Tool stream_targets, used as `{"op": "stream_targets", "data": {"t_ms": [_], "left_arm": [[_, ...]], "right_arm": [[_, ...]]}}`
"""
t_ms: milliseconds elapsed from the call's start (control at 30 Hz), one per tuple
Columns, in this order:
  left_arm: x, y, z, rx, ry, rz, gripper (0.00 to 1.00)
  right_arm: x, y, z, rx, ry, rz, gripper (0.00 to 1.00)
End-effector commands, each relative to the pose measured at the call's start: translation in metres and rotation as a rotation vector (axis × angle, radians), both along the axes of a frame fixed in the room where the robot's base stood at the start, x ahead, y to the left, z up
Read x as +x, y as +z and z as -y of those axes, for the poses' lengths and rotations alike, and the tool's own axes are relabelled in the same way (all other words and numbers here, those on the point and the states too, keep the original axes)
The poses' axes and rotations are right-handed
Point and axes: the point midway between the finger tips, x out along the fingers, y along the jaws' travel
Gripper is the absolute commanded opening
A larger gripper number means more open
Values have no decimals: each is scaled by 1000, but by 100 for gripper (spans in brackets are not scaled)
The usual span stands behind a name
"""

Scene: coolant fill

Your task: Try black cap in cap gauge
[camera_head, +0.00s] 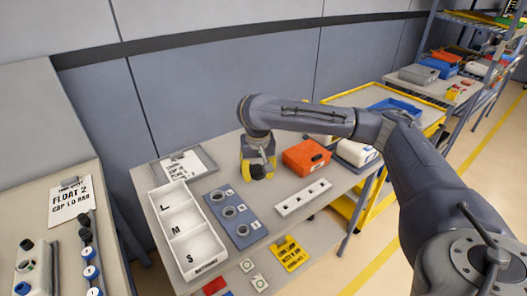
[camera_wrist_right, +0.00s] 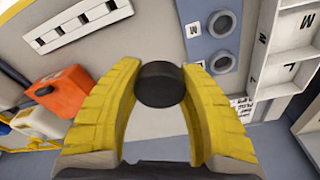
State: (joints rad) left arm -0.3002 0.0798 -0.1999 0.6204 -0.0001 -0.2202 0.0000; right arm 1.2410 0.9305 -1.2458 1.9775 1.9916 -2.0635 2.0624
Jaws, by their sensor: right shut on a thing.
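My right gripper (camera_head: 258,170) is shut on a black cap (camera_wrist_right: 160,84), held between its yellow fingers in the right wrist view. A blue-grey plate with several round rings (camera_head: 244,233), apparently the cap gauge, lies on the table left of and nearer than the gripper. Part of it shows in the right wrist view (camera_wrist_right: 195,45), to the right of the held cap and apart from it. My left gripper is not in view.
A white tray marked L, M, S (camera_head: 166,198) lies left of the plate. A white strip with holes (camera_head: 303,197) lies to its right. An orange box (camera_head: 306,157) stands close to the right gripper. A clipboard (camera_head: 184,165) lies at the back left.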

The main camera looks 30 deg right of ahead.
Motion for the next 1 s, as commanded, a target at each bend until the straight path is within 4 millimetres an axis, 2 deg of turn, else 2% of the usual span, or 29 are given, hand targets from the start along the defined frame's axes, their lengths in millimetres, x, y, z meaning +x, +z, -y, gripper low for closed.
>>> {"op": "stream_targets", "data": {"t_ms": [33, 200, 333, 433, 600, 1000], "left_arm": [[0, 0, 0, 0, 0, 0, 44], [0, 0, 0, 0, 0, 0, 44], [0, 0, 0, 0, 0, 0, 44], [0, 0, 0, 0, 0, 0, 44], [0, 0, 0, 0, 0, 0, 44], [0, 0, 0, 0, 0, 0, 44]], "right_arm": [[-11, -12, -15, 2, 56, -4, 19], [-44, -36, -55, 3, 253, 0, 19], [-66, -44, -82, 3, 407, 2, 19], [-77, -42, -97, 1, 522, 5, 19], [-80, -38, -103, 0, 616, 3, 19], [-80, -38, -103, 1, 635, 2, 19]]}}
